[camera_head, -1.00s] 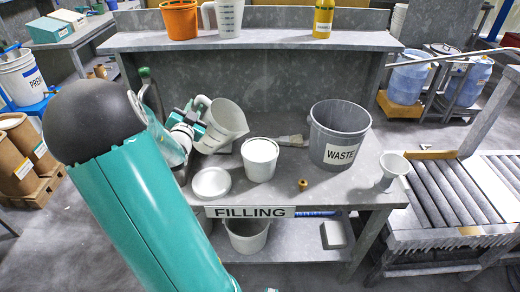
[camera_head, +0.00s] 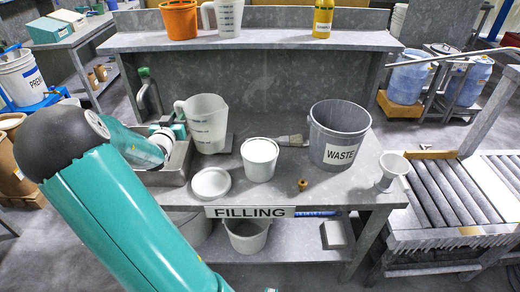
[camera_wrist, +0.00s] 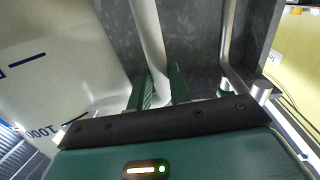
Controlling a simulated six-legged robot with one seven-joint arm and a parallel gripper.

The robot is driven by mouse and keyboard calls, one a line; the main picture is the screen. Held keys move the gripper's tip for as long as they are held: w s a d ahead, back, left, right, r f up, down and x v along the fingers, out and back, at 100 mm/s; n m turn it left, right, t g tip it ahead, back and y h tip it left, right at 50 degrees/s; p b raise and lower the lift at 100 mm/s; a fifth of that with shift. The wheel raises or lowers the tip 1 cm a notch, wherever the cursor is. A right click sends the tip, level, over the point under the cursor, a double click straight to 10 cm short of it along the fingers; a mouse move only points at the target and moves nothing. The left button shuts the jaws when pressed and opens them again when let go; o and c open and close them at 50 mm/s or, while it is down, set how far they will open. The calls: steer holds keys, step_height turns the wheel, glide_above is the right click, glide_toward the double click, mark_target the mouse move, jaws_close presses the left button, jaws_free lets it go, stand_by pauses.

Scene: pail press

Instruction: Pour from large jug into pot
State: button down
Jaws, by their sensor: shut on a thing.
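The large jug (camera_head: 207,135), translucent white with blue marks, stands about upright at the left of the bench. My gripper (camera_head: 180,129) is at its left side, shut on its handle. In the wrist view the green fingertips (camera_wrist: 160,88) are around the white handle (camera_wrist: 147,35), and the jug's wall (camera_wrist: 60,60) fills the left. The white pot (camera_head: 259,165) stands upright right of the jug, apart from it. Its top looks white; I cannot tell its contents. The jug's base seems at bench height, but contact is unclear.
A white lid (camera_head: 210,183) lies before the jug. A metal tray (camera_head: 175,170) sits under my wrist. A brush (camera_head: 290,140), a grey WASTE bucket (camera_head: 338,135), a small brass piece (camera_head: 302,185) and a funnel (camera_head: 391,170) are to the right. A shelf (camera_head: 260,40) runs behind.

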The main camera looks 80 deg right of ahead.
mark_target(174, 104)
steer(key=shift+w, duration=0.15)
steer(key=shift+r, duration=0.15)
steer(key=shift+r, duration=2.4)
steer(key=shift+a, duration=0.1)
